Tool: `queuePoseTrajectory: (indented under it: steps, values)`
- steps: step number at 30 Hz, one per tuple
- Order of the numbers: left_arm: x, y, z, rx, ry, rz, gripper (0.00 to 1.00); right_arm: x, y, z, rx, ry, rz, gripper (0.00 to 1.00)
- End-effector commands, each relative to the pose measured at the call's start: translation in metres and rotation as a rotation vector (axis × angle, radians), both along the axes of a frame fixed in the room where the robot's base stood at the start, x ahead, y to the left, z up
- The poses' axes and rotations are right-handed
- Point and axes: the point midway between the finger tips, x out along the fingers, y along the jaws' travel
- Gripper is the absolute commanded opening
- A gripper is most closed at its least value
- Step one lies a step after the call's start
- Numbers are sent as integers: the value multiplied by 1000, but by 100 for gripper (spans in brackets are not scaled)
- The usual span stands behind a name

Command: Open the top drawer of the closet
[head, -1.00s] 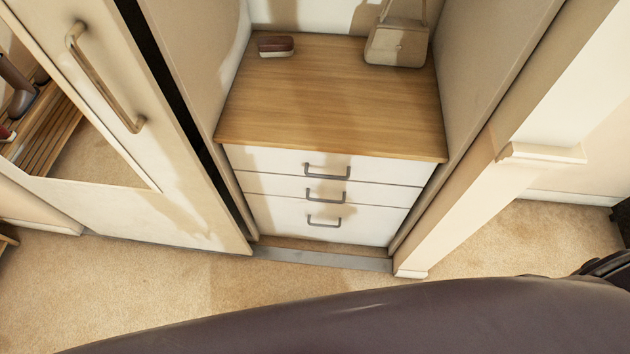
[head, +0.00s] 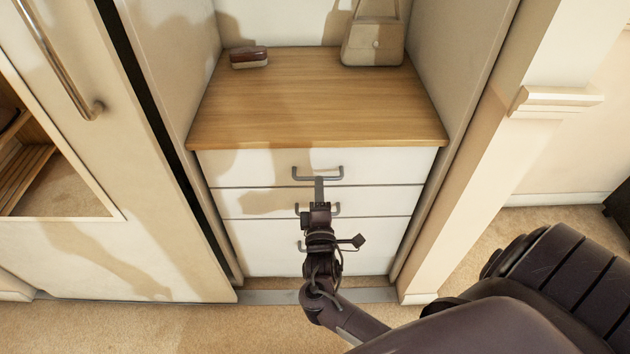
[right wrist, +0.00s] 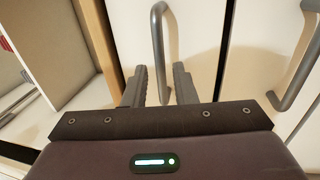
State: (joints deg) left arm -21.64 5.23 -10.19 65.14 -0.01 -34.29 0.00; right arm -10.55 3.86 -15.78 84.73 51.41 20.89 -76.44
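The closet's white top drawer (head: 245,164) is shut, flush with the drawers below. Its grey bar handle (head: 335,175) shows in the head view and also in the right wrist view (right wrist: 159,45). My right gripper (head: 319,184) is at this handle, reaching in from below. In the right wrist view its two fingers (right wrist: 159,82) are apart, one on each side of the bar, with gaps visible beside it. How deep the bar sits between the fingers is hard to tell. My left gripper is not in view.
Two lower drawers with similar handles lie below, partly hidden by my right arm. A handbag (head: 374,38) and a brush-like object (head: 249,57) stand on the wooden top (head: 310,105). A side panel and door (head: 150,215) flank the left, a post (head: 480,150) the right.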

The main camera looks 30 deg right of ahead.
Motion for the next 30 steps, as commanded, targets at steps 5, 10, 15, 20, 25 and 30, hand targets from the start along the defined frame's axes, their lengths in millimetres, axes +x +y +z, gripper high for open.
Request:
queuePoseTrajectory:
  steps: [5, 10, 15, 20, 25, 30]
  values:
    - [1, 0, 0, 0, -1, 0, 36, 22, -13, 4, 1, 0, 0, 25]
    - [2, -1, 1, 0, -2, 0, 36, 30, -18, 6, 2, 1, 2, 25]
    - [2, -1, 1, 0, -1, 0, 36, 31, -18, 6, 3, 2, 2, 25]
    - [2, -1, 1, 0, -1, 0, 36, 31, -19, 6, 3, 2, 2, 14]
    - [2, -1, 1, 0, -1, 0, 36, 31, -18, 6, 3, 2, 2, 0]
    - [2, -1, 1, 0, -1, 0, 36, 31, -18, 6, 3, 2, 2, 0]
